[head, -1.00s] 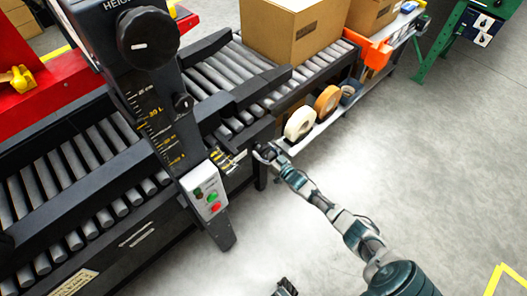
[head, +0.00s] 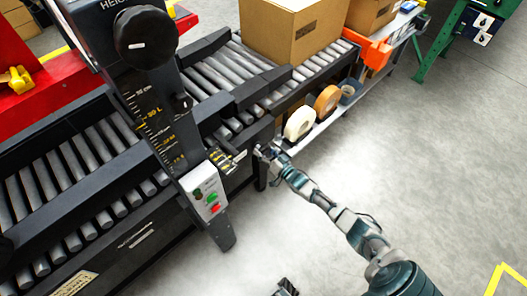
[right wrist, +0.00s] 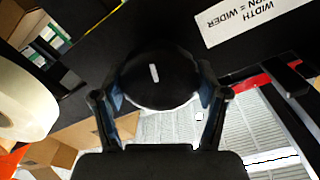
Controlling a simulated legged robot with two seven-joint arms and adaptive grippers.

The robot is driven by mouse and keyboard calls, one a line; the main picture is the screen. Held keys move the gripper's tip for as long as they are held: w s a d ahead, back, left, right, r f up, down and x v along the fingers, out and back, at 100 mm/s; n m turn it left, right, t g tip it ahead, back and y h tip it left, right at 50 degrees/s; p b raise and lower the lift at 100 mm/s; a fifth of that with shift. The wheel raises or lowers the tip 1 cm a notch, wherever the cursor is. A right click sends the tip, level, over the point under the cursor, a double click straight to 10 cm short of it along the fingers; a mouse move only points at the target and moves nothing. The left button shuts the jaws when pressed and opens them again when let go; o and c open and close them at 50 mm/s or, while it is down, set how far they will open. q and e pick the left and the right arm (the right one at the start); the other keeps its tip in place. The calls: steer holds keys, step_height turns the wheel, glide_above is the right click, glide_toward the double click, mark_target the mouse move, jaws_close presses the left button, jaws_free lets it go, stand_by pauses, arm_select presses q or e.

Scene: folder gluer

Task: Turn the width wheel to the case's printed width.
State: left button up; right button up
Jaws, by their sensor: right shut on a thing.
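The width wheel (right wrist: 160,76) is a round black knob with a white mark in the right wrist view. The mark is close to upright, tilted slightly. My right gripper (right wrist: 162,95) is shut on the wheel, one finger on each side. In the head view my right gripper (head: 264,153) is at the machine's side, and the wheel is too hidden to make out. A brown case (head: 280,35) stands on the rollers; its dark print is too small to read. A dark gripper-like tip (head: 286,288), perhaps my left gripper, barely shows at the bottom edge.
A white label (right wrist: 255,18) by the wheel reads WIDTH and ends "= WIDER". The black post carries a height knob (head: 147,38) and a button panel (head: 205,194). Tape rolls (head: 300,122) sit on a low shelf beside my gripper.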

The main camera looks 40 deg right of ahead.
steer(key=shift+s+f, duration=0.2)
steer(key=shift+f, duration=0.3)
steer(key=o, duration=1.2)
steer(key=shift+w+d+r, duration=0.1)
steer(key=shift+w, duration=0.05)
steer(key=shift+r, duration=0.1)
steer(key=s, duration=1.2)
steer(key=shift+d, duration=0.3)
